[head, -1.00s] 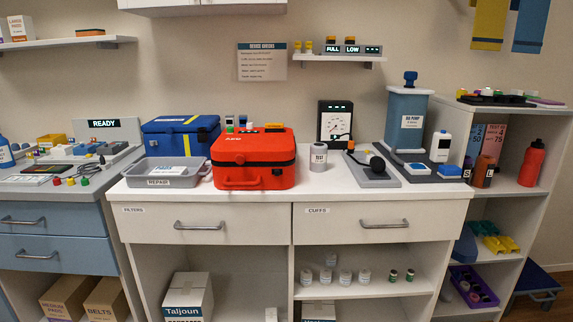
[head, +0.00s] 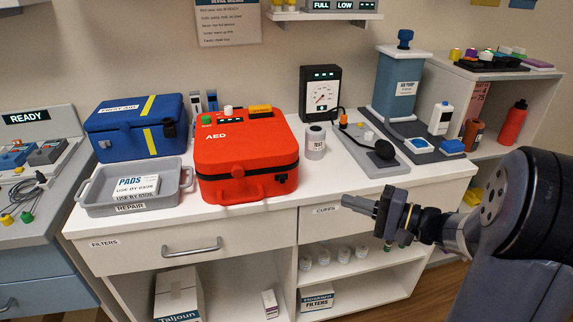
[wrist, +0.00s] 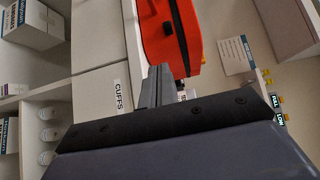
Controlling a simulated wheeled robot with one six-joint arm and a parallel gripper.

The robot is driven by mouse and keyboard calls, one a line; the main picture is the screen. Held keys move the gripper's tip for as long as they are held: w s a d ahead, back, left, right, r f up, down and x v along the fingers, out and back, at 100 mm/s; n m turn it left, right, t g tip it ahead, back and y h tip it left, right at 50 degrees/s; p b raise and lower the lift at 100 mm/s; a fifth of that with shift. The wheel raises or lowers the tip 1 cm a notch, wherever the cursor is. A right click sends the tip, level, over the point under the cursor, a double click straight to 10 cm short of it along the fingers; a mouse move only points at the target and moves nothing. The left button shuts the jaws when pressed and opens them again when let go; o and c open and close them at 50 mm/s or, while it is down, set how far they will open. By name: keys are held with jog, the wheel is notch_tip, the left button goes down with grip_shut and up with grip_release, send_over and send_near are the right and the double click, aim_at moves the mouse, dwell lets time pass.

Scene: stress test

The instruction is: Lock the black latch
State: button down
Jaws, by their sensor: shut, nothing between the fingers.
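The red AED case (head: 235,150) sits closed on the white counter. I cannot tell whether either is locked. My gripper (head: 346,202) is shut and empty, right of and apart from the red case, in front of the counter's edge. In the wrist view its closed fingers (wrist: 158,72) point toward the red case (wrist: 186,28), which shows sideways.
A grey tray (head: 82,190) marked REPAIR stands left of the red case.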

jog(key=shift+w+d+r+t, duration=0.25)
jog(key=shift+w+r+t, duration=0.3)
jog(key=shift+w, duration=0.25)
send_near(288, 176)
jog(key=w+a, duration=0.3)
jog(key=w, duration=0.1)
jog(key=shift+s+a+f+p, duration=0.1)
jog(key=shift+s+a+p, duration=0.15)
jog(key=shift+a, duration=0.2)
jog(key=shift+s+a+f+p, duration=0.1)
jog(key=shift+s+a+p, duration=0.1)
jog(key=shift+a, duration=0.3)
jog(key=shift+s+a, duration=0.1)
jog(key=shift+a, duration=0.4)
